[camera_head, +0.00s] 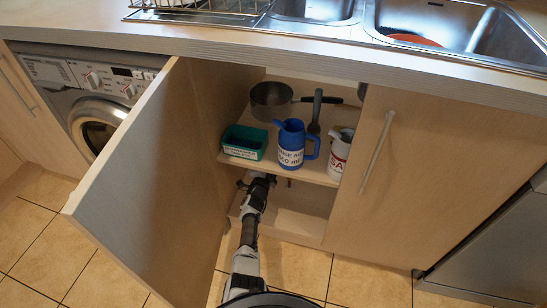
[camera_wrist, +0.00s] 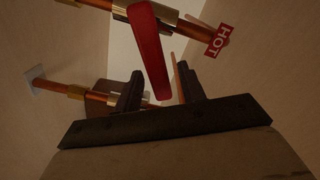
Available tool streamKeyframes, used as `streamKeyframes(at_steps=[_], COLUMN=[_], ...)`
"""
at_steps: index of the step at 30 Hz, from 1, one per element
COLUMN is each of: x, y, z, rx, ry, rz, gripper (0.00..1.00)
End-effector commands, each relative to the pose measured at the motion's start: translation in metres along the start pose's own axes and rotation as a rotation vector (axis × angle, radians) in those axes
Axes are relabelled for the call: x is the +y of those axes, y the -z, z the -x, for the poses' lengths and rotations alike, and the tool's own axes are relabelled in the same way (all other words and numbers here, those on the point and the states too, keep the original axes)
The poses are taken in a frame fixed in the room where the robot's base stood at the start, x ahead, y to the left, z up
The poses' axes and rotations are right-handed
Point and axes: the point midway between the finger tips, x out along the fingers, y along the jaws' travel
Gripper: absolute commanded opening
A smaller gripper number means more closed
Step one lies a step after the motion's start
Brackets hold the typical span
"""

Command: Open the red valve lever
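The red valve lever (camera_wrist: 150,50) shows in the wrist view. It hangs down from a brass fitting on the upper copper pipe and lies crosswise to that pipe. My gripper (camera_wrist: 159,72) is open, with one dark finger on each side of the lever's lower end. Gaps show between the lever and both fingers, so it is not clamped. In the head view my arm reaches into the lower part of the open cabinet under the shelf, and the lever is hidden there.
A red HOT tag (camera_wrist: 217,41) hangs by the upper pipe. A second copper pipe (camera_wrist: 55,88) runs below at left. Above my arm, the shelf holds a green tub (camera_head: 245,142), a blue jug (camera_head: 291,143), a white container (camera_head: 340,155) and a pan (camera_head: 271,100). The open door (camera_head: 145,180) stands left.

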Motion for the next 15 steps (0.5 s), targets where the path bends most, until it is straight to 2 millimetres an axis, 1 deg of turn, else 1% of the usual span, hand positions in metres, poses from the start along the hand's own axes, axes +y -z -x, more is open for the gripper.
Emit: streamKeyframes(at_steps=[8, 9, 15], x=[-0.0003, -0.0003, -0.0002], y=[-0.0007, -0.0006, -0.0006], z=[0.0003, 0.0003, 0.0003], rx=[0.000, 0.000, 0.000], ry=[0.000, 0.000, 0.000], rz=[0.000, 0.000, 0.000], gripper=[0.40, 0.39, 0.12])
